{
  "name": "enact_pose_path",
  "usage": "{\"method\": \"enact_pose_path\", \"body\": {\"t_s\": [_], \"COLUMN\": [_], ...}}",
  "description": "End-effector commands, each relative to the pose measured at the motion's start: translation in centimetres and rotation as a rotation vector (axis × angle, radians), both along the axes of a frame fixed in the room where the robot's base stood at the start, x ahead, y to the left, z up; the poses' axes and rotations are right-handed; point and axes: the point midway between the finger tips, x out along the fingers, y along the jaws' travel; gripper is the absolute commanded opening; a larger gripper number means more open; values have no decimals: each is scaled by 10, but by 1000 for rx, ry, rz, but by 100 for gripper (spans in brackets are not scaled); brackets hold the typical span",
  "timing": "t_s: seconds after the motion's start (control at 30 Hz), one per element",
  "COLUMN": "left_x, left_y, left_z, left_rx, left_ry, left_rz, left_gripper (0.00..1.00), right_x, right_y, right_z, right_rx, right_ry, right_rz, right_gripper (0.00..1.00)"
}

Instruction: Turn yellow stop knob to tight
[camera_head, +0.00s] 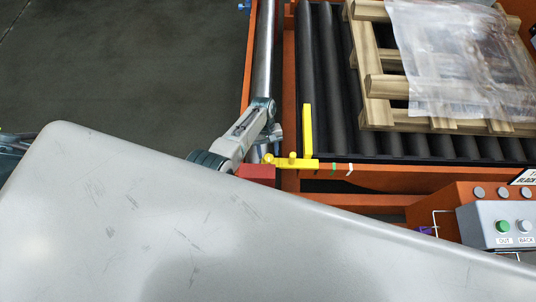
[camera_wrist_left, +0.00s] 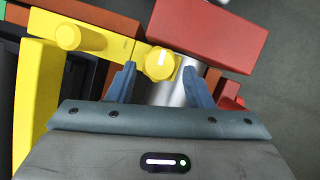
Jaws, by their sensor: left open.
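The yellow stop knob (camera_head: 268,158) is a small round knob at the left end of the yellow stop bar (camera_head: 308,164), at the conveyor's near left corner. In the left wrist view the knob (camera_wrist_left: 160,63) has a white line on its face, running roughly up and down in the picture. My left gripper (camera_head: 270,143) is just behind the knob in the head view. In the wrist view its two blue-grey fingers (camera_wrist_left: 158,76) are apart, with the knob between and slightly beyond their tips. I cannot tell whether they touch it. My right gripper is not in view.
A second yellow peg (camera_wrist_left: 68,37) stands on the bar. A red block (camera_wrist_left: 212,30) lies close beside the knob. Black rollers (camera_head: 325,60) carry a wooden pallet (camera_head: 378,95) under clear film. A button box (camera_head: 500,226) is at right. Open floor (camera_head: 130,70) lies left.

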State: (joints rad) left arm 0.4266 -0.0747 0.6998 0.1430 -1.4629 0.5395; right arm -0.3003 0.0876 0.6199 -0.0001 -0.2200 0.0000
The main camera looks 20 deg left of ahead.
Motion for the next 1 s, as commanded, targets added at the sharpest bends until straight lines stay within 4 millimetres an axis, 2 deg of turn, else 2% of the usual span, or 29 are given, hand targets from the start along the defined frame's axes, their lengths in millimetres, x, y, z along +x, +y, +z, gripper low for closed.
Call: {"method": "enact_pose_path", "body": {"t_s": [0.03,0.2,0.53,0.7,1.0], "left_x": [-2,-7,-8,-8,-7], "left_y": [-2,-4,-5,-5,-5], "left_z": [-8,-21,-23,-23,-23], "left_rx": [-1,0,0,0,0], "left_ry": [2,0,-2,-2,-2], "left_rz": [-1,-1,-1,-1,-41], "left_gripper": [47,47,47,15,15], "right_x": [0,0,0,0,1], "right_y": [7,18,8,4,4], "right_z": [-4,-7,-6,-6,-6], "right_rx": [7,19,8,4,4], "right_ry": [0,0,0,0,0], "right_rz": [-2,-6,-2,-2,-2], "right_gripper": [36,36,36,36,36]}}
